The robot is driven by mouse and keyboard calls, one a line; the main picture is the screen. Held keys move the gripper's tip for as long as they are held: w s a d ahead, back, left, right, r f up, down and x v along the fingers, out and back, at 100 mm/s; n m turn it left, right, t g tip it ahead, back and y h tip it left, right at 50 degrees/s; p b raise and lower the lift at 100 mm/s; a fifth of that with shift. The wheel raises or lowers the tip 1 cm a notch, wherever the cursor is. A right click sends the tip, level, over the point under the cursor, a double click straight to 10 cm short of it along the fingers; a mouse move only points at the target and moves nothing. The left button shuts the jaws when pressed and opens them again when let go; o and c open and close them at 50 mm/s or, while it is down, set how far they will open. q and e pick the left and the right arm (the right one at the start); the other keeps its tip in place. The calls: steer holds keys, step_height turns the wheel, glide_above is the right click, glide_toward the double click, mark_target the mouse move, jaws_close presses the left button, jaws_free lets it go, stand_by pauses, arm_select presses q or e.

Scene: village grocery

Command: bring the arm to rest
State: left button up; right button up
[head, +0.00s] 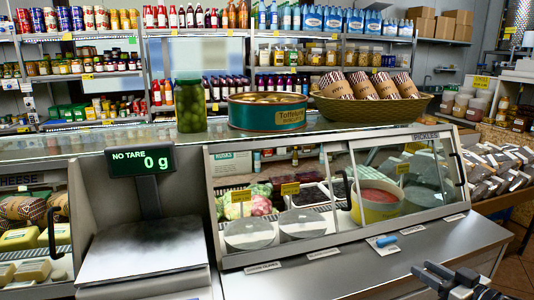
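My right gripper (458,282) shows at the bottom right of the head view, dark and cut off by the lower edge. It is over the front of the steel counter (370,270), apart from the goods. I see nothing clearly held in it, and its fingers are too small and dark to tell whether they are open or shut. My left gripper is not in view.
A scale (145,255) reading 0 g stands at left. A glass display case (335,195) holds tubs. On top are a jar (190,107), a toffee tin (267,112) and a basket (370,108). A small blue object (386,241) lies on the counter.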

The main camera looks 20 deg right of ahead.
steer(key=s+a+f+g, duration=0.3)
steer(key=a+f, duration=0.4)
steer(key=a, duration=0.1)
steer(key=s+a+f+g, duration=0.3)
steer(key=a+f, duration=0.3)
steer(key=a, duration=0.1)
steer(key=s+a+r+n+g, duration=0.1)
steer(key=s+a+r+g, duration=0.2)
steer(key=a, duration=0.6)
steer(key=s+a+r+n+g, duration=0.15)
steer(key=s+a+g, duration=0.3)
steer(key=a, duration=0.45)
steer(key=w+a+f+t+y, duration=0.2)
steer(key=w+a+f+t, duration=0.2)
steer(key=f+t, duration=0.3)
steer(key=shift+w+f, duration=0.6)
steer(key=shift+f, duration=0.9)
